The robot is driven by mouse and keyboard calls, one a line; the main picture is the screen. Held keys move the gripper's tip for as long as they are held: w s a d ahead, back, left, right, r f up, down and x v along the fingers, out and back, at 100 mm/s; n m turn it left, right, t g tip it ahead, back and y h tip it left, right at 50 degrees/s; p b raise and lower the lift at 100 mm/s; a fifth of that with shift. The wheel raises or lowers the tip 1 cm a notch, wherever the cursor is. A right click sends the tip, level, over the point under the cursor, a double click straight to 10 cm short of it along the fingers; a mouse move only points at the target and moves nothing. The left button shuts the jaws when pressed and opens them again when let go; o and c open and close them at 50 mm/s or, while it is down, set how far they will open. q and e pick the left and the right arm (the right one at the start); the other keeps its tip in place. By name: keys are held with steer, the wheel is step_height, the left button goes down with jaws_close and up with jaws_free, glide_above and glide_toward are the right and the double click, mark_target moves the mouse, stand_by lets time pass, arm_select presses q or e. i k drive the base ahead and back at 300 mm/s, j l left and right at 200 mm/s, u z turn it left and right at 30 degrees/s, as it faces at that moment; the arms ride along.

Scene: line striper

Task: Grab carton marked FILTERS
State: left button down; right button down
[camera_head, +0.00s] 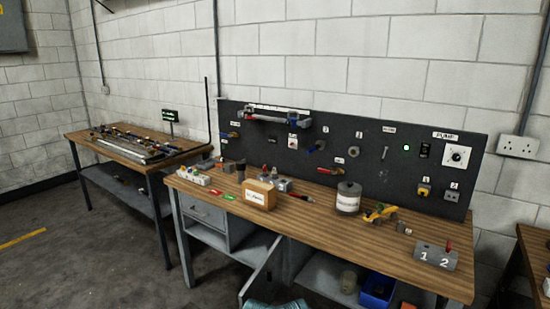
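A small tan carton (258,194) stands upright near the front edge of the wooden workbench (330,230), left of its middle. A white label is on its front; the print is too small to read with certainty. Neither of my grippers shows in this view.
A grey can (348,196) and a yellow tool (380,213) stand to the carton's right. A power strip (194,175) and small fittings lie to its left and behind it. A grey block marked 1 and 2 (436,256) sits at the right end. A cabinet door (262,274) hangs open below.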

mark_target(259, 194)
steer(key=i+l, duration=0.25)
steer(key=l, duration=0.15)
steer(key=i+l, duration=0.25)
steer(key=l, duration=0.15)
steer(key=i+l, duration=0.25)
steer(key=l, duration=0.2)
steer(key=i+l, duration=0.25)
steer(key=l, duration=0.15)
